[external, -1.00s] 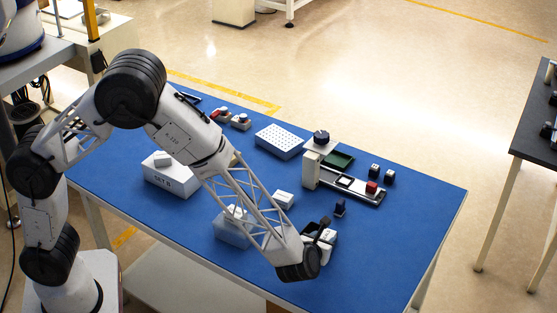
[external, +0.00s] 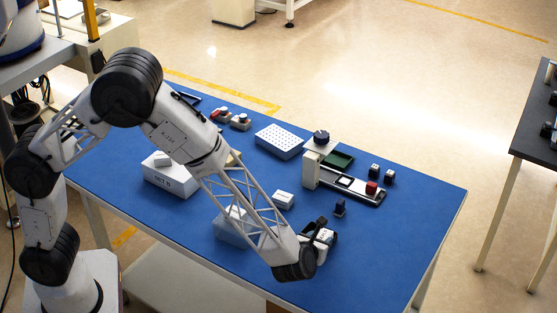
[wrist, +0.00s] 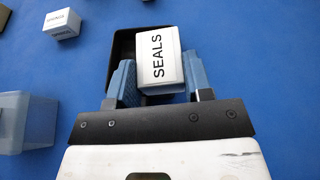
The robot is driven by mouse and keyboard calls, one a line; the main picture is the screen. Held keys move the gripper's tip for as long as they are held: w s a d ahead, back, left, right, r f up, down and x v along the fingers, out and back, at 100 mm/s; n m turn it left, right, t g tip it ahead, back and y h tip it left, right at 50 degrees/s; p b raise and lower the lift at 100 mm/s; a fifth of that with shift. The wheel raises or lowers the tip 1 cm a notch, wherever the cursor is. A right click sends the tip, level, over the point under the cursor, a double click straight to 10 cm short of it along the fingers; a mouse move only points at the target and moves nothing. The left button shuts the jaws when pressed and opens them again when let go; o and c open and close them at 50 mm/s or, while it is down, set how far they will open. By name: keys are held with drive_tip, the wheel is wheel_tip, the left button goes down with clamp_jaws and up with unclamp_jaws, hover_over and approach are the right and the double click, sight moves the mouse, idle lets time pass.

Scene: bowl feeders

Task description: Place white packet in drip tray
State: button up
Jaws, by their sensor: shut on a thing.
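A white packet (wrist: 162,60) lettered SEALS sits between the two blue fingers of my gripper (wrist: 160,84) in the wrist view. My gripper is shut on it. A black open tray (wrist: 121,46), which looks like the drip tray, shows behind and to the left of the packet. I cannot tell whether the packet touches the tray floor or hangs above it. In the external view, my gripper (external: 313,244), the packet (external: 323,236) and the black tray (external: 333,241) are together near the table's front right, partly hidden by my wrist.
A translucent bin (wrist: 27,122) stands left of my gripper. A small white box (external: 284,199) and a dark block (external: 340,207) lie nearby. Behind are a perforated white block (external: 279,141) and a fixture with a green tray (external: 338,160). The blue table's right side is clear.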

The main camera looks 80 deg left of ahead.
drive_tip(key=s+a+r, duration=0.1)
drive_tip(key=s+r, duration=0.1)
drive_tip(key=s, duration=0.7)
drive_tip(key=s+a+r+m, duration=0.1)
drive_tip(key=s+a+r, duration=0.1)
drive_tip(key=s, duration=0.7)
drive_tip(key=shift+s+a+r+t+h, duration=0.15)
drive_tip(key=shift+a+t+h, duration=0.15)
drive_tip(key=shift+t+h, duration=0.1)
drive_tip(key=w+f, duration=0.1)
drive_tip(key=w, duration=1.5)
drive_tip(key=shift+f, duration=0.25)
drive_tip(key=shift+d+f, duration=0.1)
drive_tip(key=shift+f, duration=1.65)
drive_tip(key=shift+f, duration=0.6)
drive_tip(key=o, duration=0.9)
drive_tip(key=shift+o, duration=0.2)
